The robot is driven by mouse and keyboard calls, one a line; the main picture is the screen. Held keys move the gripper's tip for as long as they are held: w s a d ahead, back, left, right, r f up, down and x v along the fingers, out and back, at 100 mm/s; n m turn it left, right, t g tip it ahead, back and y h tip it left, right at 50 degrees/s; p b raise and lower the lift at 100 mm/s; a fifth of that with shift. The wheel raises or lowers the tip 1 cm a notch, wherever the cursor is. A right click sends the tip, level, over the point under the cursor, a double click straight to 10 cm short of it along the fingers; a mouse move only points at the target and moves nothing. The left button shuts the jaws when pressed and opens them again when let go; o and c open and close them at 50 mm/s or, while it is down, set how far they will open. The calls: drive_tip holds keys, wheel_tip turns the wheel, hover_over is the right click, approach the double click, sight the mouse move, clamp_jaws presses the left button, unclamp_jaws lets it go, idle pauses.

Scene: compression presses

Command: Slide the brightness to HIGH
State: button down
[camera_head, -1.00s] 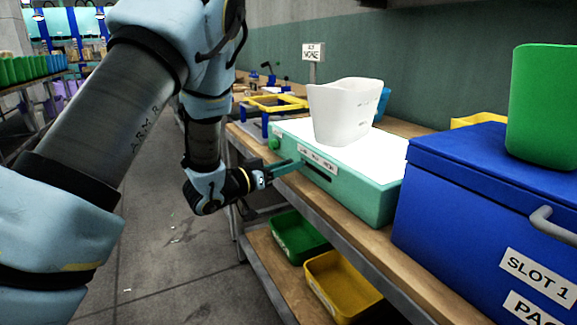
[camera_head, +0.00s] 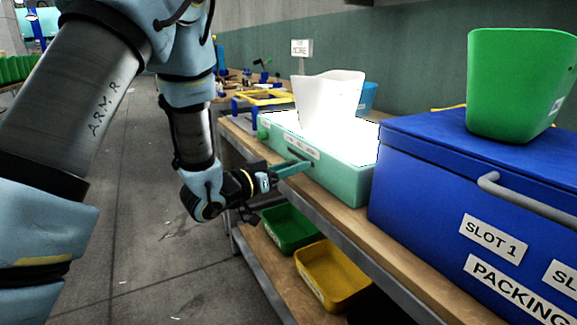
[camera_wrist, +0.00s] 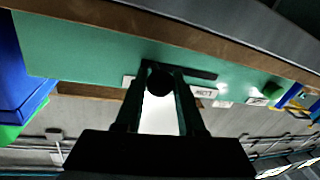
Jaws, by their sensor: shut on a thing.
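The teal light box (camera_head: 345,182) stands on the bench, its white top panel (camera_head: 362,146) glowing strongly. My gripper (camera_head: 308,165) reaches the front face from the left. In the wrist view my gripper (camera_wrist: 160,88) is shut on the dark round slider knob (camera_wrist: 160,82). The picture there is upside down. The knob sits near the left end of the dark slot (camera_wrist: 200,73), the right end in the head view. Fingers hide part of the label.
A white bin (camera_head: 328,95) stands on the glowing panel. A blue packing box (camera_head: 430,200) with a green bin (camera_head: 515,85) on top stands close at the right. Green (camera_head: 290,243) and yellow (camera_head: 333,297) trays lie on the shelf below. The aisle floor is open at left.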

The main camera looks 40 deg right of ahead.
drive_tip(key=shift+s+f, duration=0.1)
drive_tip(key=shift+s, duration=0.35)
drive_tip(key=c, duration=0.5)
unclamp_jaws()
drive_tip(key=shift+a, duration=0.1)
drive_tip(key=shift+a, duration=0.25)
drive_tip(key=a, duration=0.3)
drive_tip(key=a+b, duration=0.1)
drive_tip(key=a, duration=0.6)
drive_tip(key=shift+s+a, duration=0.1)
drive_tip(key=shift+s, duration=0.3)
drive_tip(key=shift+w, duration=0.1)
